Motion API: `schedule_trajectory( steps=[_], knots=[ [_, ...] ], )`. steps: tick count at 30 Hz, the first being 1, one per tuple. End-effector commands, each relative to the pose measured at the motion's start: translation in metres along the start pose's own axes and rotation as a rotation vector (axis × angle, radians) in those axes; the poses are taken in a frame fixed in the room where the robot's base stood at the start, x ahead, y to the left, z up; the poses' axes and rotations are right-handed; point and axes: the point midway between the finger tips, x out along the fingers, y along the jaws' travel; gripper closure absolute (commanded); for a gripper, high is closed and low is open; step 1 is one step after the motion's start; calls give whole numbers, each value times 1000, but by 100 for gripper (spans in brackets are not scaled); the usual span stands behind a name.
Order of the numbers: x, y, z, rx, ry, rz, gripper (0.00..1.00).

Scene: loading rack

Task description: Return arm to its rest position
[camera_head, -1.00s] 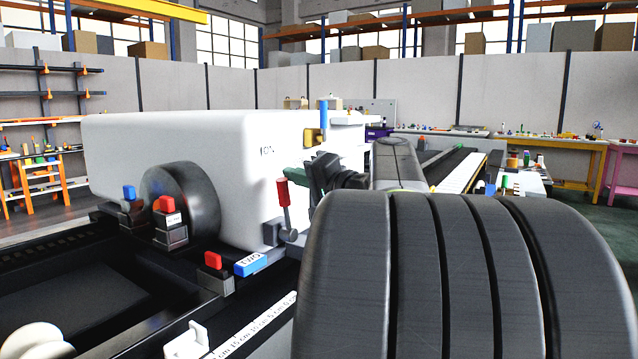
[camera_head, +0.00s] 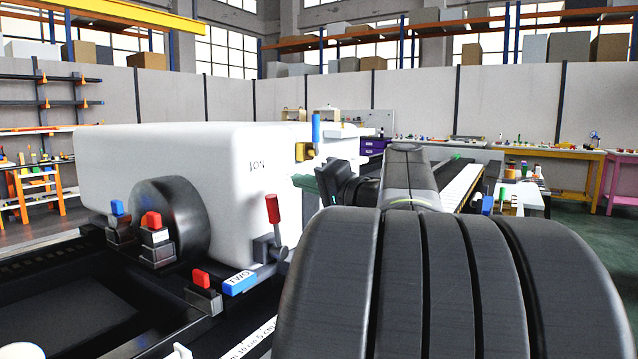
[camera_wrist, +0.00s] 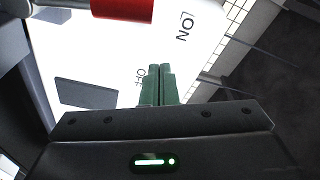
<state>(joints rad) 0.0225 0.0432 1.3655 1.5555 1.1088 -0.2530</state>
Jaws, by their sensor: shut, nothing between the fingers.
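My gripper (camera_head: 305,183) is in front of the right end of the white machine housing (camera_head: 215,170), above and right of the red-handled lever (camera_head: 272,208). Its green fingers are pressed together with nothing between them, as the wrist view also shows (camera_wrist: 160,84). The white housing with dark lettering fills much of the wrist view behind the fingers. A red cylinder (camera_wrist: 124,8) is at the top of that view, apart from the fingers. My dark arm links fill the lower right of the head view.
A blue-handled lever (camera_head: 316,128) stands behind my gripper. Yellow (camera_head: 560,154) and pink (camera_head: 624,160) tables stand at the far right.

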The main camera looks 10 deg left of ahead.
Motion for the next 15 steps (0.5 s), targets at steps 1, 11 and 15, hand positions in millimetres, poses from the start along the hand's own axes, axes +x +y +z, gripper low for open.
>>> schedule_trajectory(
  steps=[1,11,15],
  knots=[
    [-10,1,-2,1,5,3,100],
    [-55,1,-1,2,3,3,100],
    [-65,1,0,2,1,2,100]
  ],
)
